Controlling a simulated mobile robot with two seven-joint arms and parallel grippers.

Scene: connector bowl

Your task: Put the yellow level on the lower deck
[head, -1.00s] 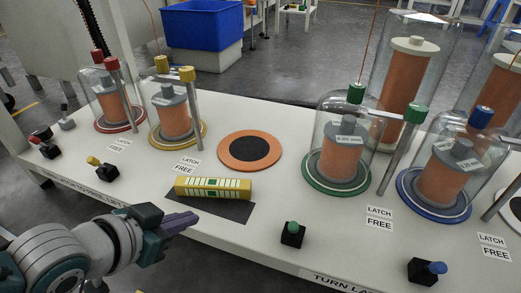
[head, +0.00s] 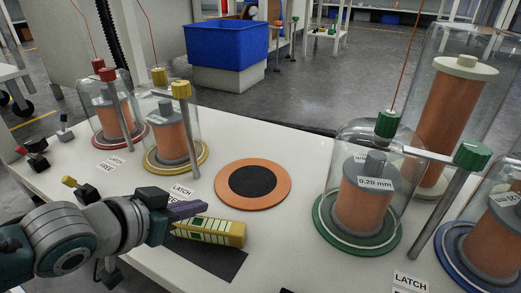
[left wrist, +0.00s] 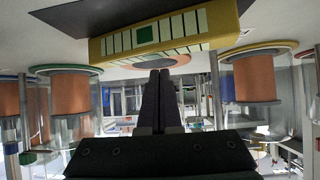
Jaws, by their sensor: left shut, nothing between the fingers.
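The yellow level (head: 224,233), a long bar with pale stripes and a green patch, lies on a dark mat (head: 215,260) on the white table. It also shows across the top of the left wrist view (left wrist: 205,22). My left gripper (head: 200,206) is shut and empty, its fingertips close to the level's far side in the head view. In the left wrist view its fingers (left wrist: 158,74) point toward the level with a small gap in the picture. The gripper hides the level's left end in the head view. I cannot pick out a lower deck. My right gripper is not in view.
Jars with copper coils stand on yellow (head: 176,162), red (head: 121,138) and green (head: 357,238) rings. An orange disc with a black centre (head: 252,184) lies flat behind the level. A blue bin (head: 227,48) stands behind the table.

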